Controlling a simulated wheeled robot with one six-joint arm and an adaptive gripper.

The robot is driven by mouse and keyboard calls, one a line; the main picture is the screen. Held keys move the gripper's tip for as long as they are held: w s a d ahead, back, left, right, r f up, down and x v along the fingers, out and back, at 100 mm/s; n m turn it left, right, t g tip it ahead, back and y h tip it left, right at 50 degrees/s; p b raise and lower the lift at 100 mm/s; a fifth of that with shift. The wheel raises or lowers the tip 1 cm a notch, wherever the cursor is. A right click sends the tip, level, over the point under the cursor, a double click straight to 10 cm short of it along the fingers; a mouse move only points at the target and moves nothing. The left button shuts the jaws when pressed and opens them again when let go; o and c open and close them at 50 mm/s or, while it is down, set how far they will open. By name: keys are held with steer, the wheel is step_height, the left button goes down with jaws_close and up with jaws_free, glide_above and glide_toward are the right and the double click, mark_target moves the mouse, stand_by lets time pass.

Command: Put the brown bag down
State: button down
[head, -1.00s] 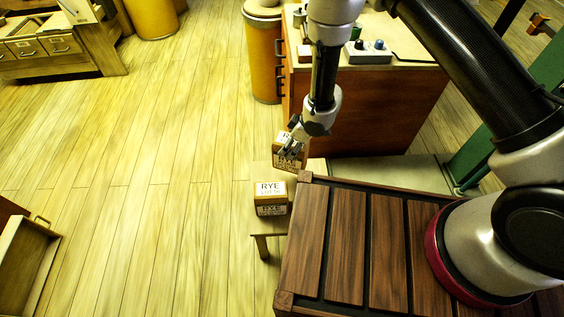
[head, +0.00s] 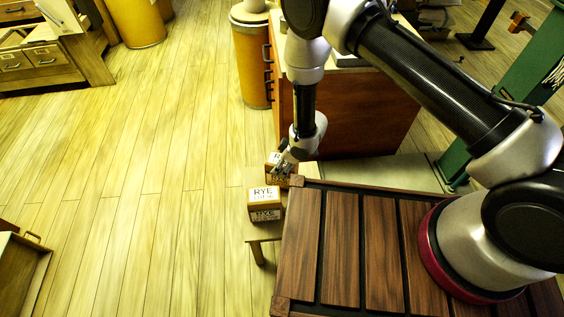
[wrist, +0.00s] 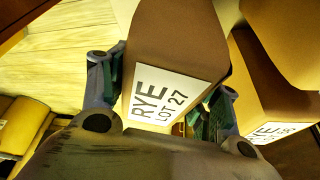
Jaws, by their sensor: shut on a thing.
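The brown bag, a box-shaped brown pack with a white "RYE LOT 27" label (wrist: 178,45), is between the fingers of my gripper (wrist: 165,88) in the wrist view. In the head view, my gripper (head: 284,170) is shut on this bag (head: 272,159), over the far part of a small wooden stool (head: 257,177). The fingers hide much of it, and I cannot tell whether its base touches the stool. A similar RYE pack (head: 264,198) sits on the near part of the stool. In the wrist view, another RYE pack (wrist: 258,75) is close on the right.
My slatted wooden deck (head: 340,240) is just right of the stool. A wooden cabinet (head: 350,120) and a yellow drum (head: 252,65) stand behind it. A drawer unit (head: 45,50) is at far left. The plank floor (head: 130,190) left of the stool is clear.

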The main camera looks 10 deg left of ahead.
steer(key=shift+f, duration=0.1)
steer(key=shift+c, duration=1.8)
jaws_free()
steer(key=v, duration=1.2)
